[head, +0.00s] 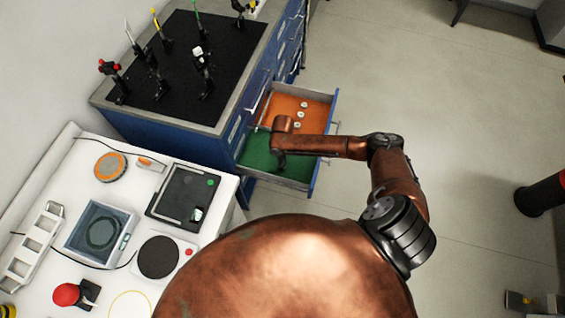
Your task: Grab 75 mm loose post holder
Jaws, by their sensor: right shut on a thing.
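A drawer (312,186) stands open from the blue cabinet, with an orange-lined part at the back and a green-lined part at the front. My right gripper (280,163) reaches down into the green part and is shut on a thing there. The thing is hidden by the gripper and wrist, and I take it for the post holder, but cannot make out its length. Several small pale round pieces (301,114) lie in the orange part. My left gripper is not in view.
The black breadboard (180,80) on the cabinet carries several optical posts and mounts. A white bench (115,195) at left holds a blue-grey tray (72,240), a black-topped device (185,193) and a round dark plate (159,257). The floor (440,110) at right is mostly clear.

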